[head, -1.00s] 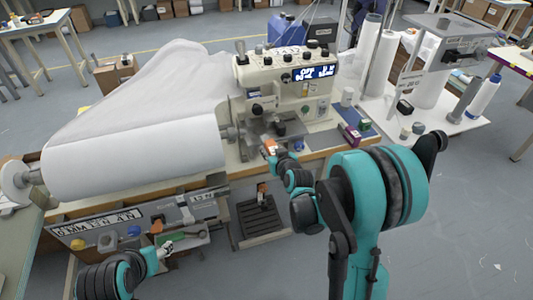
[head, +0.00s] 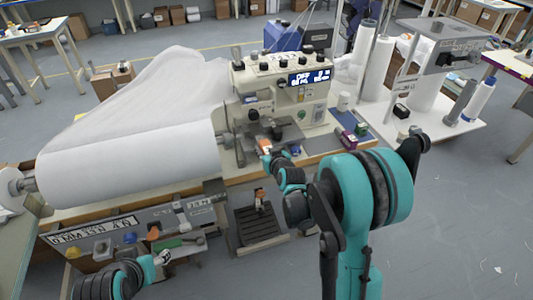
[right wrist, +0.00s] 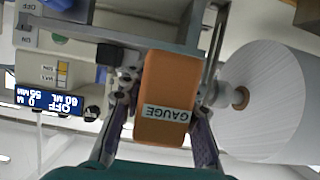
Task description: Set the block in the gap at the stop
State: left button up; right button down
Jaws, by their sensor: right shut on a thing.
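My right gripper (right wrist: 163,125) is shut on an orange block (right wrist: 165,85) labelled GAUGE, one finger on each side of it. In the head view the right gripper (head: 267,154) and the small orange block (head: 264,145) are at the front of the white sewing machine (head: 282,90). In the wrist view the block's far end is close to a grey metal bar (right wrist: 130,38); I cannot tell whether they touch. The stop and its gap cannot be made out clearly. My left gripper (head: 163,257) is low at the left, by the front panel, too small to read.
A large white fabric roll (head: 130,160) lies left of the machine; its end fills the right of the wrist view. A dark slatted pedal (head: 260,225) is on the floor below.

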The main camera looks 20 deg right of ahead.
aim_at(259, 136)
jog(key=shift+w+f, duration=0.1)
jog(key=shift+w, duration=2.1)
jog(key=shift+w+r+b+x, duration=0.1)
jog(key=shift+r+b+x, duration=0.15)
jog(key=shift+x, duration=0.6)
jog(key=shift+w+r+b+x, duration=0.1)
jog(key=shift+b+x, duration=0.1)
jog(key=shift+x, duration=0.65)
jog(key=shift+r+b+x, duration=0.2)
jog(key=shift+b+x, duration=0.05)
jog(key=shift+x, duration=0.55)
jog(key=shift+w+a, duration=0.1)
jog(key=shift+w, duration=0.1)
jog(key=shift+r, duration=0.1)
jog(key=shift+w+r, duration=0.1)
jog(key=shift+w, duration=0.05)
jog(key=c, duration=1.2)
grip_release()
jog(key=shift+o, duration=0.7)
jog(key=shift+w+f, duration=0.2)
jog(key=shift+w, duration=0.05)
jog(key=shift+s, duration=0.2)
